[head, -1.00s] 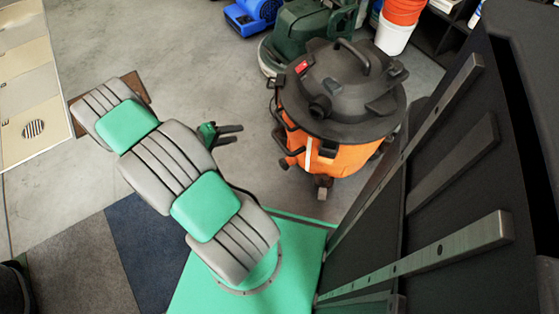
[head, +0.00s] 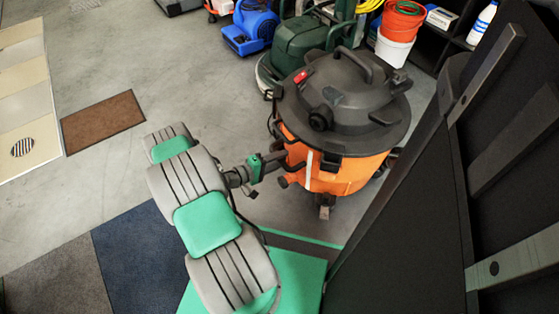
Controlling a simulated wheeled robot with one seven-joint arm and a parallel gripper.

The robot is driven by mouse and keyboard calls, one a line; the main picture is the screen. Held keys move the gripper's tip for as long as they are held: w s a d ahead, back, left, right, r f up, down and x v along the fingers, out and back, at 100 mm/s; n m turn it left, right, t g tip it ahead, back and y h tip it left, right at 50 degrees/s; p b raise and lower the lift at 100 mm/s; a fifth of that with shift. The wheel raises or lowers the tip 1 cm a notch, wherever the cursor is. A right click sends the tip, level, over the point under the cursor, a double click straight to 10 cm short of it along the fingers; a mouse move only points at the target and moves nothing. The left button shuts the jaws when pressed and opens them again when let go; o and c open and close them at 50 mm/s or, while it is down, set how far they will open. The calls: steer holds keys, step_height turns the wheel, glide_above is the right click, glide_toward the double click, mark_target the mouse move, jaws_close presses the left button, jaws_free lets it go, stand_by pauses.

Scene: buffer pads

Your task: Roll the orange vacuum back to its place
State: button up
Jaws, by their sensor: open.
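The orange vacuum (head: 340,176) stands upright on the concrete floor, right of the middle of the head view. It has a black lid with a top handle and dark casters below. My gripper (head: 279,161) is at the left side of its drum, close to the dark fittings there. The fingers are open and point right, toward the vacuum. Their tips are small and dark against the drum, so I cannot tell whether they touch it or reach around a fitting.
A green floor machine (head: 305,45) stands close behind the vacuum, with a blue blower (head: 250,28) left of it. Stacked buckets (head: 399,28) are behind right. A black panel (head: 430,190) rises on the right. A brown mat (head: 103,122) lies left; bare floor is between.

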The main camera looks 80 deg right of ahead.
steer(key=shift+c, duration=0.3)
jaws_close()
stand_by(1.0)
